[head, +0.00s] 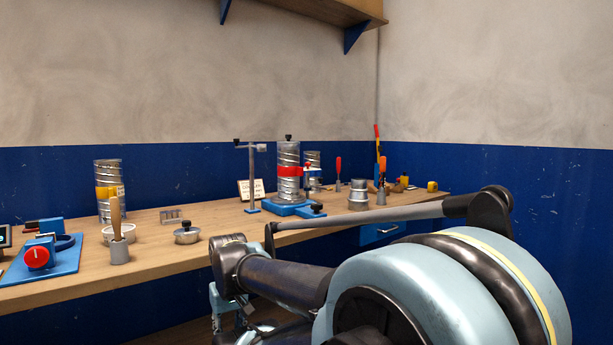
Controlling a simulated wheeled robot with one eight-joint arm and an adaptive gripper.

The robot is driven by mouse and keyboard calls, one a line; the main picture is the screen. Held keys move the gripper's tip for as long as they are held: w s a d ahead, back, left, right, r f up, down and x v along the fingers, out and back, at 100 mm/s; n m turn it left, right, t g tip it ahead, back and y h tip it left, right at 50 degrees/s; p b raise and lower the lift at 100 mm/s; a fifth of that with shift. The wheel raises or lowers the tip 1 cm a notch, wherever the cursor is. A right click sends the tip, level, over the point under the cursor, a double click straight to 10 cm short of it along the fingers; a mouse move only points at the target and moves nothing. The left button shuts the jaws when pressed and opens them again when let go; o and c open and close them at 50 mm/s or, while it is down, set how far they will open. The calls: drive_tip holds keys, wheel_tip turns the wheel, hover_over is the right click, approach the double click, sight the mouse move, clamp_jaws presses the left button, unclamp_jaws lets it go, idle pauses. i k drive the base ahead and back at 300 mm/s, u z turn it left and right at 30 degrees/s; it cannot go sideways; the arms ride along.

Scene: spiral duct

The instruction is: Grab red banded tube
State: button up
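The red banded tube (289,188) is a spiral metal cylinder standing upright on a blue base (291,210) on the workbench. A red band (290,171) wraps its middle and a dark knob tops it. What seems to be part of my gripper (229,310) shows low in the head view, in front of the bench edge and left of my forearm. It is well below and apart from the tube. Its fingers are too hidden and small to tell whether they are open or shut.
A yellow-banded tube (109,205) stands on the bench at left. A lidded pot (187,234), a brush in a grey cup (118,250) and a post stand (251,178) are left of the red banded tube. Metal cans (358,195) and tools stand right. A shelf (310,10) hangs above.

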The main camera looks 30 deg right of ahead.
sight(289, 171)
drive_tip(key=z, duration=0.6)
drive_tip(key=k, duration=0.75)
drive_tip(key=z, duration=0.85)
drive_tip(key=k, duration=0.4)
drive_tip(key=z, duration=0.4)
drive_tip(key=i, duration=1)
drive_tip(key=u, duration=0.6)
drive_tip(key=i, duration=1.1)
drive_tip(key=u, duration=0.4)
